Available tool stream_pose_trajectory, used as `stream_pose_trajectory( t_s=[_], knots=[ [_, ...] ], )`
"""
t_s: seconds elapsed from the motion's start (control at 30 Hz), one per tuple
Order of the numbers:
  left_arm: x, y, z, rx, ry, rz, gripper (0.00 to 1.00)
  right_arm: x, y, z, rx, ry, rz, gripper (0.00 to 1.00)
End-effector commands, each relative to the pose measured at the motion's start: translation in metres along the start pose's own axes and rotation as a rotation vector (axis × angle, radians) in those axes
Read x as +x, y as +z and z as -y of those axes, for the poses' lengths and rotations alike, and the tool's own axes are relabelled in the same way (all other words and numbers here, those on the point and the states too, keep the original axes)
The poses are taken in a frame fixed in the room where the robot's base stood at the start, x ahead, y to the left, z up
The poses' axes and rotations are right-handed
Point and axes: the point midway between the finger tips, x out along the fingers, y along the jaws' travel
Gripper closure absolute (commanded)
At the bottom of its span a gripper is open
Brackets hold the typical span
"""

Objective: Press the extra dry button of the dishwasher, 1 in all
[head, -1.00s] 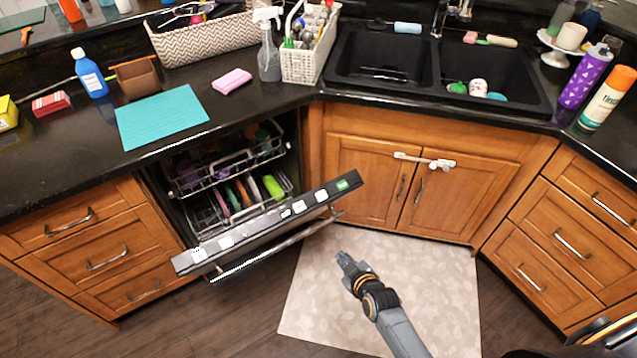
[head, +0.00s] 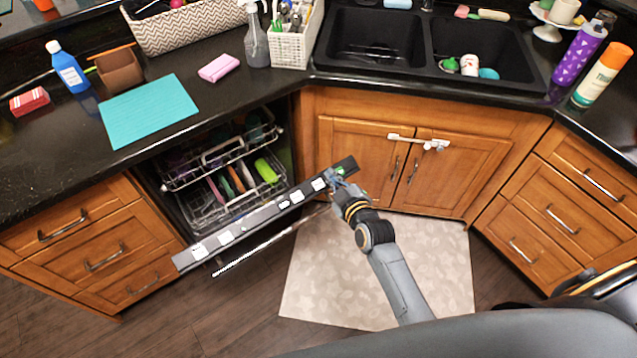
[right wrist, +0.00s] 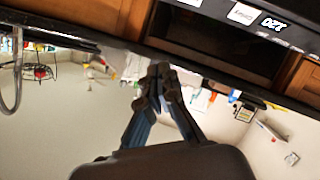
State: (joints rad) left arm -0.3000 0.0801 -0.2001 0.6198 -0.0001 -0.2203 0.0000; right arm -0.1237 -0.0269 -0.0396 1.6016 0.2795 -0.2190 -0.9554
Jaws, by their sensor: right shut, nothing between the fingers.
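The dishwasher (head: 231,240) has its door tilted part way open, with a dark top panel carrying several white labelled buttons (head: 283,205). The labels are too small to read, so I cannot tell which is extra dry. My right gripper (head: 339,180) is shut and empty at the right end of this panel, covering part of it in the head view. I cannot tell whether it touches. In the right wrist view its closed fingertips (right wrist: 163,72) point toward the dark panel, where a white label (right wrist: 242,13) and a lit display (right wrist: 273,23) show. My left gripper is out of view.
The dishwasher racks (head: 225,178) hold several dishes. A door handle bar (head: 262,252) runs below the panel. The closed sink cabinet (head: 405,165) with a white latch (head: 418,142) stands right of the door. A pale mat (head: 330,275) lies on open floor.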

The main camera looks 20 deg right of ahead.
Motion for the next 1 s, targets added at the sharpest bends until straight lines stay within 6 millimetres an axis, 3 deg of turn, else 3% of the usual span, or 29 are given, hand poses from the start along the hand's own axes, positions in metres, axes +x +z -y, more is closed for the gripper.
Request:
stream_pose_trajectory(
  t_s=[0.17,0.53,1.0],
  knots=[
    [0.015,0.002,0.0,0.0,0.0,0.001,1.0,0.009,0.009,0.008,0.002,0.0,0.0,1.0],
    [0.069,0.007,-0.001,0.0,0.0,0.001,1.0,0.044,0.036,0.035,0.003,0.0,0.0,1.0],
    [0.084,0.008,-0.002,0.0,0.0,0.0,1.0,0.061,0.045,0.045,0.001,-0.001,0.0,1.0]
  ],
)
